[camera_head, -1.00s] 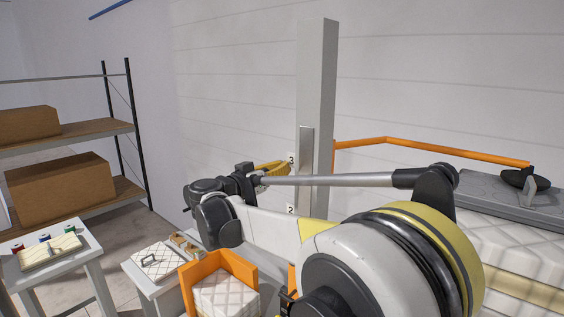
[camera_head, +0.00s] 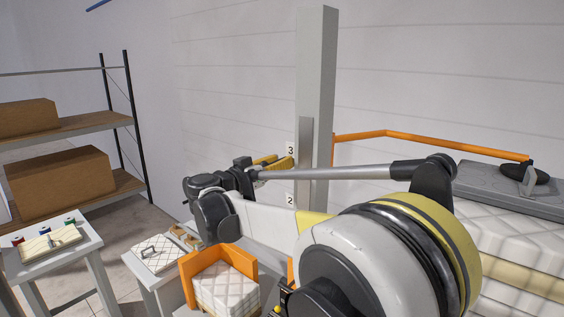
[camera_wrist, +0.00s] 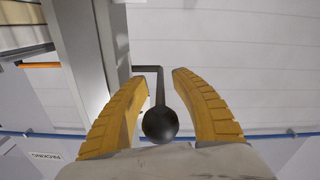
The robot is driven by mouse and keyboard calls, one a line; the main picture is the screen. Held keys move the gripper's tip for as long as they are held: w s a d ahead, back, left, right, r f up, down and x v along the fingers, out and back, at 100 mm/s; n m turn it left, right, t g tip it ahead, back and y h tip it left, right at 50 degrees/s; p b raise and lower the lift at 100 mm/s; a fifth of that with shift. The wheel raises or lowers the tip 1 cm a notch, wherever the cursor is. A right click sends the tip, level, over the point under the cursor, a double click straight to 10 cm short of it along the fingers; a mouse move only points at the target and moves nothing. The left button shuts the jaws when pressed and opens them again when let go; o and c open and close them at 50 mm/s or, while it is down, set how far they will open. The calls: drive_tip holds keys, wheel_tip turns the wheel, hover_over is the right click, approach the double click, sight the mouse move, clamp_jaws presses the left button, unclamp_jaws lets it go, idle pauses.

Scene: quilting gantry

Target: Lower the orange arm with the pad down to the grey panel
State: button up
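The orange arm (camera_head: 430,145) reaches right from the grey column (camera_head: 316,110) in the head view. Its dark round pad (camera_head: 538,176) is at the far end, over the grey panel (camera_head: 480,188); I cannot tell whether they touch. My gripper (camera_head: 277,162) is beside the column, at the scale marks 3 and 2. In the wrist view, my gripper (camera_wrist: 160,77) is open, its yellow fingers on either side of a black ball knob (camera_wrist: 160,124) on a bent black rod. Gaps show between knob and fingers.
The grey panel lies on a stack of quilted white blocks (camera_head: 515,240) at the right. An orange corner frame (camera_head: 235,258) holds a quilted block at the front. Small tables (camera_head: 75,262) and a shelf with boxes (camera_head: 60,180) stand at the left.

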drive_tip(key=v, duration=1.1)
drive_tip(key=shift+s, duration=0.2)
drive_tip(key=shift+a+f, duration=0.1)
drive_tip(key=shift+a, duration=0.1)
